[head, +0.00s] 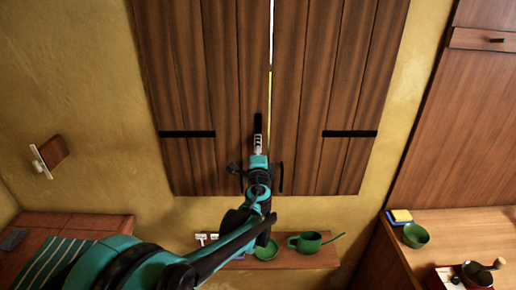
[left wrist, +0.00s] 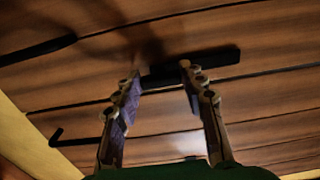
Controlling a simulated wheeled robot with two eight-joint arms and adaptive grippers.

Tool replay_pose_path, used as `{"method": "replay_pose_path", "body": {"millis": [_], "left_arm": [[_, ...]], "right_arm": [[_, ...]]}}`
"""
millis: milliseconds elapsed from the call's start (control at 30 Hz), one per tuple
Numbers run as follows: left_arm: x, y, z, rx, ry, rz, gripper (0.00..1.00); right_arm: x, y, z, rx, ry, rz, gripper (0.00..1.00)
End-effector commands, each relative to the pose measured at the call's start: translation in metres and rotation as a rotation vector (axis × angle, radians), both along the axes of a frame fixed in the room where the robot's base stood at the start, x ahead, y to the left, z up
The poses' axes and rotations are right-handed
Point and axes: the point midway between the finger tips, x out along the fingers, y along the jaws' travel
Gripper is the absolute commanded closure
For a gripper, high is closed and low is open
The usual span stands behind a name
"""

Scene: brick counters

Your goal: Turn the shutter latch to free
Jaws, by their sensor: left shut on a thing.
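The wooden shutter (head: 200,80) has two brown plank leaves with a thin bright gap between them. The black latch bar (head: 258,123) stands upright on the left leaf, close beside the gap and roughly parallel to it. My left gripper (head: 258,146) is at the lower part of this bar. In the left wrist view, the latch (left wrist: 215,61) lies along the planks, and the fingertips of my left gripper (left wrist: 161,75) are shut on its near end. The fingers partly hide that end. My right gripper is not in view.
Black straps (head: 350,134) cross both leaves. A counter (head: 455,224) at right carries a green bowl (head: 416,235) and a yellow sponge (head: 401,215). A wooden block (head: 54,151) projects from the left wall.

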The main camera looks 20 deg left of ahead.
Motion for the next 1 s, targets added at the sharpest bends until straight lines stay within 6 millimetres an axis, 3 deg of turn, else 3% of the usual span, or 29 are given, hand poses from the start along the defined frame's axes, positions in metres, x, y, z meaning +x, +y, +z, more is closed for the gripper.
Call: {"method": "replay_pose_path", "body": {"millis": [67,100,167,567,1000], "left_arm": [[0.0,0.0,0.0,-0.004,0.0,0.0,1.0],[0.0,0.0,0.0,-0.004,0.0,0.0,0.54],[0.0,0.0,0.0,-0.003,0.0,0.0,0.39],[-0.006,-0.002,0.0,-0.001,0.0,0.0,0.38],[-0.09,-0.026,-0.001,-0.002,0.0,-0.003,0.38]], "right_arm": [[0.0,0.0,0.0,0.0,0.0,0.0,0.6],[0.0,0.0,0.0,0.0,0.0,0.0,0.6],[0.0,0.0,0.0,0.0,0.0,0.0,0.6],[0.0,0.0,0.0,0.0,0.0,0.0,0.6],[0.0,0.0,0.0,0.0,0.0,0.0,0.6]]}}
